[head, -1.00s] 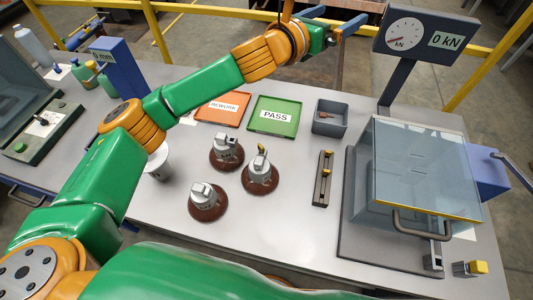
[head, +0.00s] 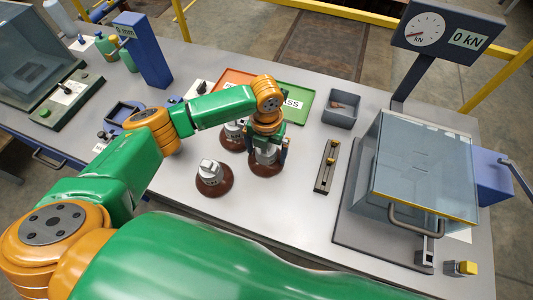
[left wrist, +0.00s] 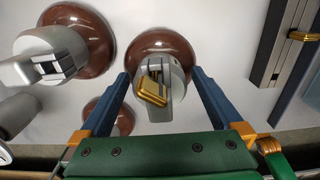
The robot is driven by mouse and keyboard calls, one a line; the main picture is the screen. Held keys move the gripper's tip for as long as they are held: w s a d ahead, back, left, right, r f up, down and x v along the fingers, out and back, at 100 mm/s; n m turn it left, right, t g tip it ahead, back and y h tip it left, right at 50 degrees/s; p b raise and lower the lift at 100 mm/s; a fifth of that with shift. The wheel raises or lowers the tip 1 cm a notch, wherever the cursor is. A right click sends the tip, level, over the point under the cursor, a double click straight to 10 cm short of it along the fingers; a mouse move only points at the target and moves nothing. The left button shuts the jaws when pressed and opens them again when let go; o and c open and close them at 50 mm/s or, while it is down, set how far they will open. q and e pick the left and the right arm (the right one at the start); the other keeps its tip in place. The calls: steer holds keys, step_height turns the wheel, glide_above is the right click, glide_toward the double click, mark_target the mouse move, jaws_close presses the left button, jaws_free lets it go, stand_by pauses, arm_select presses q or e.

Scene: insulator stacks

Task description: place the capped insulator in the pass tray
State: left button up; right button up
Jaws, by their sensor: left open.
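The insulator with the gold piece in its grey metal top (left wrist: 152,82) stands upright on its brown disc; in the head view its brown base (head: 266,170) shows below my gripper. My left gripper (left wrist: 160,75) points down over it, open, with one blue finger on each side of the grey top. I cannot tell whether the fingers touch it. The green pass tray (head: 306,108) lies behind my left wrist, partly hidden, and no insulator shows on its visible part. My right gripper is not in view.
Another grey-topped insulator (head: 212,178) stands at the front left, and a third (head: 232,138) is partly hidden by my arm. The orange rework tray (head: 232,78) is behind. A grey bin (head: 342,108), a slotted block (head: 327,165) and a glass-covered tester (head: 425,165) are to the right.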

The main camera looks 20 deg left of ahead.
arm_select(q)
steer(key=shift+s, duration=0.1)
jaws_close()
steer(key=shift+r, duration=0.1)
